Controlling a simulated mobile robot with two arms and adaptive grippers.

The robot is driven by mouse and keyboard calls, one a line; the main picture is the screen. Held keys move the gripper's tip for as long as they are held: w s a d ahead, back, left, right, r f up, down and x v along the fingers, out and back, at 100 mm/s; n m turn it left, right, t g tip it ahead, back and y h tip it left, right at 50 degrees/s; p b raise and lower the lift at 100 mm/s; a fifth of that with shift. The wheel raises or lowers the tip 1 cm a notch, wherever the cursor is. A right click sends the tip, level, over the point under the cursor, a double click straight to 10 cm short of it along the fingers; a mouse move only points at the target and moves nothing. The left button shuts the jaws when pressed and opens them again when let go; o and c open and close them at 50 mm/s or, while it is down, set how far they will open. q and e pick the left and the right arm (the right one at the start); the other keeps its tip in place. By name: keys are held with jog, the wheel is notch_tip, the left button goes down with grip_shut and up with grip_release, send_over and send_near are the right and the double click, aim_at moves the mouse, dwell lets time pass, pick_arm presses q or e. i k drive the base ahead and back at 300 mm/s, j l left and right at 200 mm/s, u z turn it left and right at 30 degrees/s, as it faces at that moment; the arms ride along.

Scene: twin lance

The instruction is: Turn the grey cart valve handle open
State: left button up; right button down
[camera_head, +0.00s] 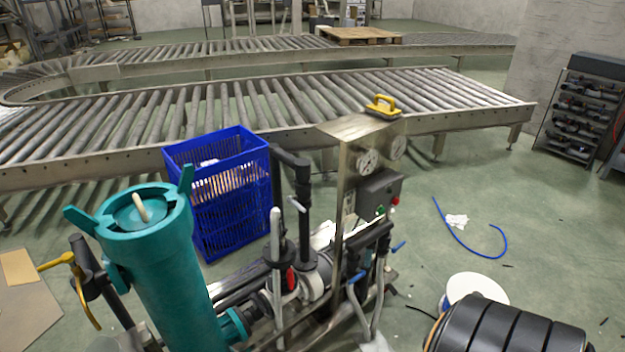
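The cart in front of me carries a teal filter housing (165,265), dark pipes (304,215) and a steel gauge panel (350,150). A short light-grey lever (297,204) sits on the upright dark pipe and slants. A longer grey upright bar (275,245) stands just left of that pipe. I cannot tell for certain which of the two is the grey valve handle, or how far it is turned. Neither of my grippers shows in this view.
A yellow-handled valve (75,275) is at the cart's left. A blue crate (222,195) stands behind the cart, before the roller conveyor (270,105). A black ribbed object (500,328) is at lower right. A blue hose (465,238) lies on open floor.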

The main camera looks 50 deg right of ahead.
aim_at(290, 199)
jog(key=z, duration=1.35)
